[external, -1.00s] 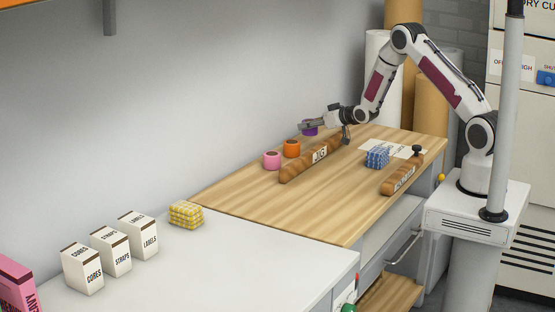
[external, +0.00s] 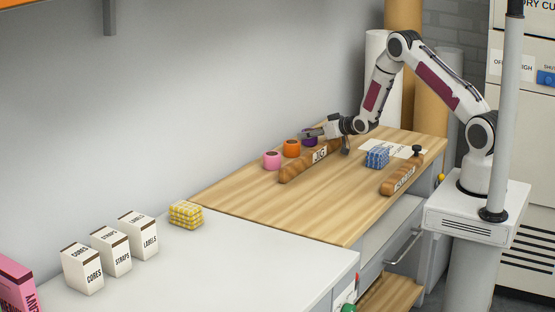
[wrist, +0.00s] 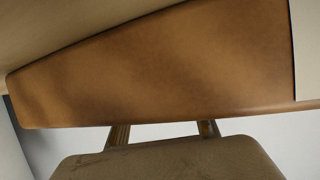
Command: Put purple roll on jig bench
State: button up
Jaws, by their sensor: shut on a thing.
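The purple roll (external: 309,140) is at the back of the wooden bench top (external: 270,200), beyond an orange roll (external: 291,148) and a pink roll (external: 271,160). My gripper (external: 313,133) is shut on it, partly covering its top. The roll looks level with the bench top, but I cannot tell if it touches. A brown bar labelled JIG (external: 300,168) lies on the bench, just in front of the rolls. In the wrist view a brown surface (wrist: 170,70) fills the middle; my finger parts show at the bottom and the roll is hidden.
A blue patterned block (external: 377,158), a white sheet (external: 395,148) and a second brown labelled bar (external: 402,175) lie to the right. The bench front is clear. A grey-white table (external: 230,265) in front carries a yellow checked block (external: 186,214) and white boxes (external: 110,250).

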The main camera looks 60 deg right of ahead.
jog(key=shift+f, duration=0.15)
jog(key=o, duration=1.1)
jog(key=shift+o, duration=0.2)
jog(key=shift+s, duration=0.1)
jog(key=shift+v, duration=3.7)
jog(key=shift+a+r, duration=0.1)
jog(key=shift+r, duration=0.25)
